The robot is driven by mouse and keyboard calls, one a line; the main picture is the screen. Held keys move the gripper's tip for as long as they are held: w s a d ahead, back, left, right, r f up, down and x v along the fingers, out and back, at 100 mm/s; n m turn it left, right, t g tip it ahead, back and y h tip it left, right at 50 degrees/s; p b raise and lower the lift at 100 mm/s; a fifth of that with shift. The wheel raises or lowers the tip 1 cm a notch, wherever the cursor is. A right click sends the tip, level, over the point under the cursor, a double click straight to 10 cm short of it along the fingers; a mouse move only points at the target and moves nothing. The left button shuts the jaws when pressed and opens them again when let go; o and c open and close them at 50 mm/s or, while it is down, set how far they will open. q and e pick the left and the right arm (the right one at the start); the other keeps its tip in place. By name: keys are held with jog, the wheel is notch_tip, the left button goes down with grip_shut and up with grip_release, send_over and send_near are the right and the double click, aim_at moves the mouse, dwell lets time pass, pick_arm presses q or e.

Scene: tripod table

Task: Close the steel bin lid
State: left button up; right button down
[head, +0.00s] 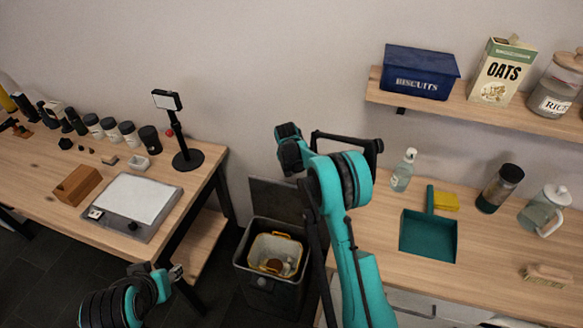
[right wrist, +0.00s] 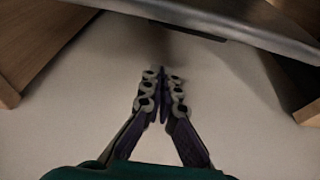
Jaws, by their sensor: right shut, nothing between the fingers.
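The steel bin (head: 272,287) stands on the floor between the two tables. Its dark lid (head: 273,200) is raised, standing open at the back against the wall side. My right gripper (head: 291,158) is above the lid in the head view, its fingertips hard to make out there. In the right wrist view its fingers (right wrist: 163,78) are shut and empty. A grey plate edge, apparently the lid (right wrist: 245,25), crosses the top of that view, apart from the fingertips. My left gripper (head: 174,272) is low at the left, beside the left table; its finger opening is unclear.
A yellow-rimmed inner bucket (head: 274,240) with items sits in the bin. The left table (head: 50,160) holds a scale and jars. The right counter (head: 490,255) holds a dustpan (head: 428,236), bottles and a brush, under a shelf (head: 480,108). My right arm partly covers the counter's left end.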

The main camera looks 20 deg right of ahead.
jog(key=s+a, duration=0.1)
jog(key=s+a+b, duration=0.1)
jog(key=s, duration=0.1)
jog(key=shift+s+f, duration=0.1)
jog(key=shift+f, duration=0.25)
jog(key=shift+a, duration=0.1)
